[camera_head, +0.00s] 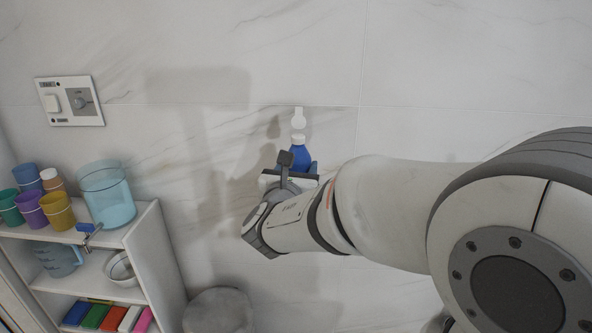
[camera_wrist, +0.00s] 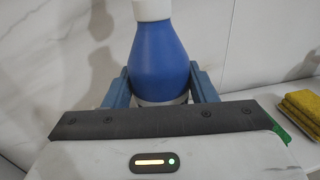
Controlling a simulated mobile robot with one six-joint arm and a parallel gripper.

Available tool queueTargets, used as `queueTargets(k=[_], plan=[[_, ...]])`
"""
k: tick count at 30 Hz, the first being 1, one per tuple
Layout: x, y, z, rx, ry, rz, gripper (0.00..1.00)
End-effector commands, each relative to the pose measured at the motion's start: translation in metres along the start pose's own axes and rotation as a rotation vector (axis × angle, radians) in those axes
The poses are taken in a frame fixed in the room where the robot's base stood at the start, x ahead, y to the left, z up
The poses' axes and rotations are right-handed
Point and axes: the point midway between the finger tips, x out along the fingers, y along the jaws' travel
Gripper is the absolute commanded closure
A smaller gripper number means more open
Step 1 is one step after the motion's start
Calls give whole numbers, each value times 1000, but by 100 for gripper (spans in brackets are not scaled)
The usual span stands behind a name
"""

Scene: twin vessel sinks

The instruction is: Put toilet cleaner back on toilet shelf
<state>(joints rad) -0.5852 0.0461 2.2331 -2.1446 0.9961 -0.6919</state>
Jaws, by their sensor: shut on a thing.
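The toilet cleaner, a blue bottle with a white top (camera_head: 300,157), is near the marble wall in the head view. It also fills the upper middle of the wrist view (camera_wrist: 160,58), roughly upright, with its top cut off by the frame edge. My gripper (camera_head: 296,172) is shut on the bottle. Its two blue-grey fingers stand on either side of the bottle's lower part in the wrist view (camera_wrist: 162,88). The bottle's base is hidden by my gripper. I cannot tell which surface is the toilet shelf.
A white shelf unit (camera_head: 170,262) at the left holds several coloured cups, a clear blue container (camera_head: 107,195), a jug and a bowl. A grey round object (camera_head: 218,311) is below. Yellow sponges (camera_wrist: 299,103) lie at the right in the wrist view. A switch panel (camera_head: 69,101) is on the wall.

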Motion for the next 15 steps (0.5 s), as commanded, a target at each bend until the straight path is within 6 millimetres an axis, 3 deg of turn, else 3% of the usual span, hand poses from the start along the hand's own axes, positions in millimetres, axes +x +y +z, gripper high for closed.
queueTargets(k=[5, 6, 15], plan=[[0, 0, -3, 0, -1, 1, 80], [0, 0, -4, 0, 0, 1, 48], [0, 1, -3, -1, 0, 1, 27]])
